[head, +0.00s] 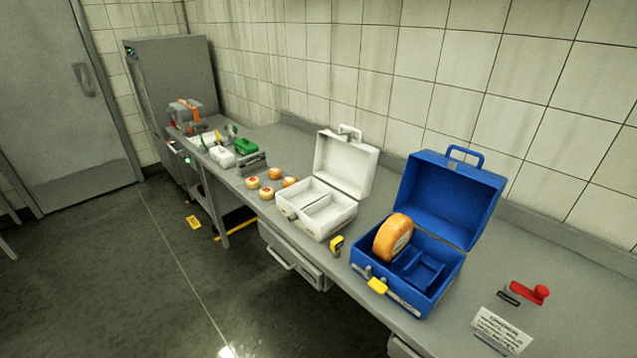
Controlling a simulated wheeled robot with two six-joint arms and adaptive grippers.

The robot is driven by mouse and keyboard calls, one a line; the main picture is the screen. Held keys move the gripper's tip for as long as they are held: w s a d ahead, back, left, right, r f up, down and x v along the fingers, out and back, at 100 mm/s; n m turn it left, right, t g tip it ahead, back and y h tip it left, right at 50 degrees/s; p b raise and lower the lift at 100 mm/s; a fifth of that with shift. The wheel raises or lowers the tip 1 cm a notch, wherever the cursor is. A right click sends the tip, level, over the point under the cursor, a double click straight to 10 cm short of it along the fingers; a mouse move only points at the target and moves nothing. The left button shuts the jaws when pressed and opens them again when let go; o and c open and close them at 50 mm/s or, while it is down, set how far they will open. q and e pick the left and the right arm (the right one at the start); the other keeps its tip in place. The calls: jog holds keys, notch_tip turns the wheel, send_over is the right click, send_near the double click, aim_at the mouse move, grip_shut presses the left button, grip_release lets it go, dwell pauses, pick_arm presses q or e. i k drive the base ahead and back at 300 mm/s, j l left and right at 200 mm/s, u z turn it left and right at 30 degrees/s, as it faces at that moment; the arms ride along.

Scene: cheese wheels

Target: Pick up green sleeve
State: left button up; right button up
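A green object (246,147), which may be the green sleeve, sits on the far part of the grey counter, just behind a grey box-like item (251,162). It is small in the view, so its exact shape is hard to tell. A smaller green piece (232,130) stands a little farther back to the left. Neither of my grippers is in view.
An open white case (318,223) and an open blue case (426,287) holding an orange cheese wheel (392,238) stand on the counter (560,290). Several small cheeses (267,193) lie beyond. A red-handled item (530,292) and a sign (500,329) lie right. A yellow floor item (193,222) lies below.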

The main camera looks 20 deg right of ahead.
aim_at(244, 146)
jog(key=i+j+z, duration=0.1)
jog(key=z, duration=0.25)
jog(key=i+j+z, duration=0.1)
jog(key=z, duration=0.25)
jog(key=j+z, duration=0.1)
jog(key=z, duration=0.3)
jog(key=i+j+z, duration=0.3)
jog(key=j, duration=0.65)
jog(key=i+j+z, duration=0.1)
jog(key=j+z, duration=0.2)
jog(key=j, duration=0.7)
jog(key=j+z, duration=0.3)
jog(key=j, duration=0.75)
jog(key=i, duration=0.05)
